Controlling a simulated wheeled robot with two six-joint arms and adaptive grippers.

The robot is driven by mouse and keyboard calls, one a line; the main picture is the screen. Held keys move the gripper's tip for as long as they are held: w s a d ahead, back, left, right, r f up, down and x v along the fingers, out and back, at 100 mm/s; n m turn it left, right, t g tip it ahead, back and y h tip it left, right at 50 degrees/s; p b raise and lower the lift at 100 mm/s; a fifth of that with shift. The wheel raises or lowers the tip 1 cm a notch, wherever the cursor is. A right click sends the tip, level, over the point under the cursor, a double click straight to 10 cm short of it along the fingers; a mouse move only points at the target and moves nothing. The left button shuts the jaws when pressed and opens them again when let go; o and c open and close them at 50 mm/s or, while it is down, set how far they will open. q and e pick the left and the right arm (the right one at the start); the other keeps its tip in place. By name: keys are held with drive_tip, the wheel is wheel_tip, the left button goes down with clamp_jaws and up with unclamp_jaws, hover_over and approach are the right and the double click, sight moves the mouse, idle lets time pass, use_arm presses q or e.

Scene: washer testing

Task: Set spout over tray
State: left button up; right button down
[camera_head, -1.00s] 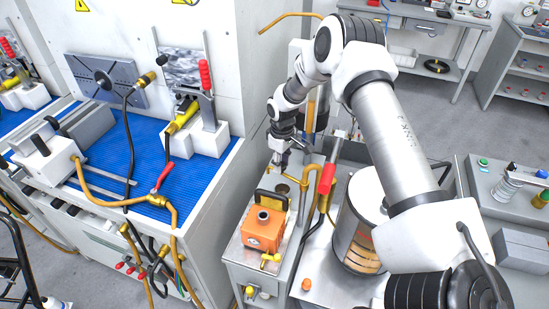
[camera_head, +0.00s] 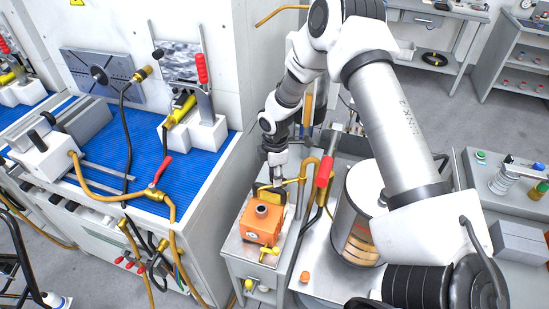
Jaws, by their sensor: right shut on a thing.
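The brass spout (camera_head: 311,163) is a curved pipe behind the orange box. My right gripper (camera_head: 272,182) comes down from above at the spout's left end, just behind the orange box. It is shut on a thin yellow-brass part that runs to the pipe; the fingertips are small and partly hidden by the box's black handle. The steel tray-like top (camera_head: 236,249) lies below, with the orange box (camera_head: 259,225) standing on it. I cannot tell exactly which part of this top is the tray. My left gripper is not in view.
A red-handled lever (camera_head: 325,172) and a metal drum (camera_head: 358,235) stand to the right of the spout, close under my right arm. The washer bench with a blue mat (camera_head: 192,166) is at the left. A small orange cap (camera_head: 305,276) sits in front.

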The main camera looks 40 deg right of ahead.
drive_tip(key=shift+s+a+n, duration=0.25)
drive_tip(key=shift+s+n, duration=0.55)
drive_tip(key=shift+n, duration=0.3)
drive_tip(key=c, duration=0.8)
unclamp_jaws()
drive_tip(key=shift+o, duration=0.2)
wheel_tip(320, 180, up, 12)
